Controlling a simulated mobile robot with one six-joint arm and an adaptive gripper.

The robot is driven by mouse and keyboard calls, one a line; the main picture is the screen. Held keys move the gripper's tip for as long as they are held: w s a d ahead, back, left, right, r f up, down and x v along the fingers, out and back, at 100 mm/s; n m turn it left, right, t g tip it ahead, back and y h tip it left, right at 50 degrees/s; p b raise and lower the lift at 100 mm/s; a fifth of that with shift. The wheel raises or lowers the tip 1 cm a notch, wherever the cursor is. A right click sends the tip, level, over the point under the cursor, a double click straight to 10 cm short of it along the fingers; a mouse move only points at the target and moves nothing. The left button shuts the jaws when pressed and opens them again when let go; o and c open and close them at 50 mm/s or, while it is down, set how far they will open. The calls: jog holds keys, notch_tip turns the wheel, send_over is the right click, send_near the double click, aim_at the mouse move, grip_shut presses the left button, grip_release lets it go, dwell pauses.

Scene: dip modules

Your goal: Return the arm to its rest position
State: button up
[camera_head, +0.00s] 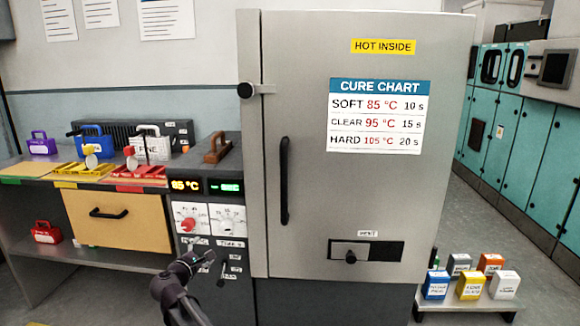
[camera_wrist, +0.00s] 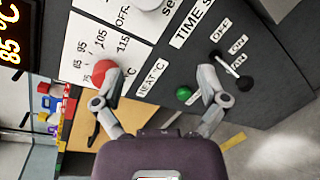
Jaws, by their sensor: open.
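My gripper (camera_head: 198,258) is in front of the lower part of the control panel (camera_head: 210,217), left of the big grey oven door (camera_head: 360,200). In the wrist view my gripper (camera_wrist: 160,80) has its two fingers spread wide with nothing between them. The left finger overlaps the red heat knob (camera_wrist: 103,69) in that view; I cannot tell whether they touch. The right finger lies between a green button (camera_wrist: 183,93) and a black lever switch (camera_wrist: 228,66). The panel display reads 85 °C (camera_head: 186,185).
The oven door is shut, with a long black handle (camera_head: 284,180) and a vent slider (camera_head: 350,257). A bench (camera_head: 20,187) with coloured trays and jugs stands left. A low stand (camera_head: 468,304) with several small containers is at lower right. Open floor (camera_head: 500,255) lies right.

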jog(key=s+d+f+m+g+h, duration=0.1)
jog(key=d+f+m+g, duration=0.25)
jog(key=d, duration=0.65)
jog(key=s+d+f+m+g+h, duration=0.1)
jog(key=d+f+m+g, duration=0.2)
jog(key=d, duration=0.6)
jog(key=s+d+f+m+g+h, duration=0.1)
jog(key=s+d+f+m+g, duration=0.3)
jog(key=d, duration=0.6)
jog(key=s+d+f+m+g+y, duration=0.3)
jog(key=s+d+m, duration=0.3)
jog(key=s+d, duration=0.15)
jog(key=s+d+f+m+g+y, duration=0.3)
jog(key=s+d+m, duration=0.3)
jog(key=s+d, duration=0.15)
notch_tip(320, 180, up, 31)
jog(key=p, duration=3)
jog(key=shift+w+d+f+y, duration=0.15)
jog(key=shift+d+f+y, duration=0.05)
jog(key=shift+y, duration=0.1)
jog(key=shift+t, duration=0.25)
